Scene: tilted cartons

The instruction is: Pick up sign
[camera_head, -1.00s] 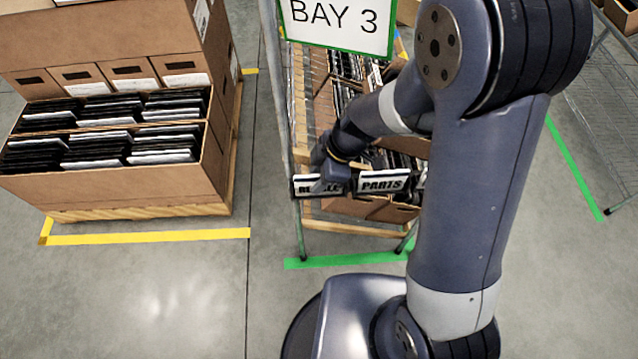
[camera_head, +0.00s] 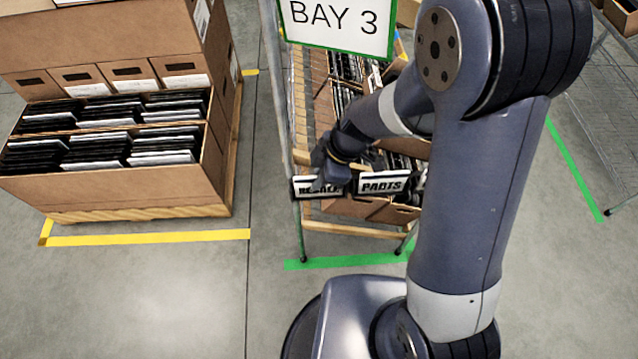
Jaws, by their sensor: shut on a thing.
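A small white sign with black lettering (camera_head: 306,188) is at the front of the rack under the BAY 3 placard, its word partly covered. My gripper (camera_head: 327,179) reaches it from above and behind and is shut on it. The fingers hide part of the lettering. A second sign reading PARTS (camera_head: 382,185) is just to the right, apart from the gripper, with its right end close to my arm in the picture. I cannot tell whether the held sign still touches the rack.
A BAY 3 placard (camera_head: 337,24) hangs above the rack (camera_head: 300,222), with tilted cartons of dark items behind the signs. A large open carton (camera_head: 120,184) stands on a pallet at left. A wire rack (camera_head: 600,110) is at right. Floor between left pallet and rack is clear.

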